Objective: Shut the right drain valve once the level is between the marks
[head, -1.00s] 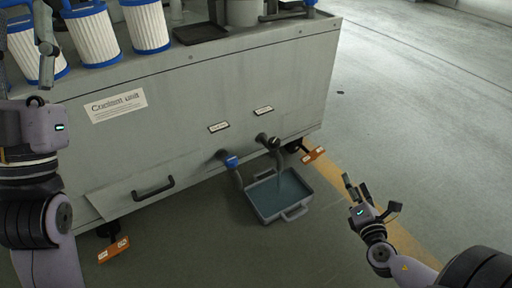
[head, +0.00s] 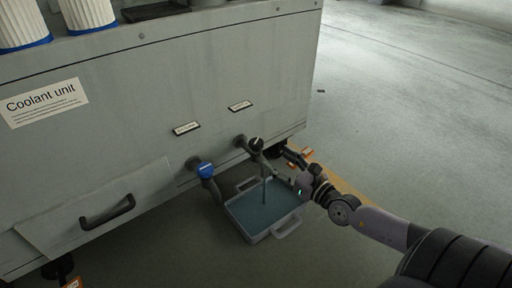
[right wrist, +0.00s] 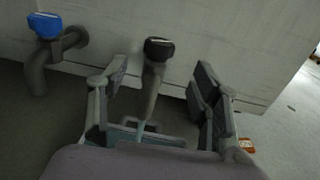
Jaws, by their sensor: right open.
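The right drain valve (head: 256,145) has a black handle on a bent pipe low on the coolant unit. A stream of liquid (head: 264,189) falls from its pipe into the grey tray (head: 252,239), which holds bluish liquid. I cannot make out level marks. My right gripper (head: 287,166) is open and empty, just right of the valve in the head view. In the right wrist view, the black valve handle (right wrist: 158,47) and its pipe appear between my spread fingers (right wrist: 160,78), with no visible contact. My left gripper is out of view.
The left valve (head: 205,170) has a blue handle. The coolant unit (head: 150,90) has a drawer-like panel with a black handle (head: 107,213) and white filters (head: 88,12) on top. Orange-tagged feet stand at its base.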

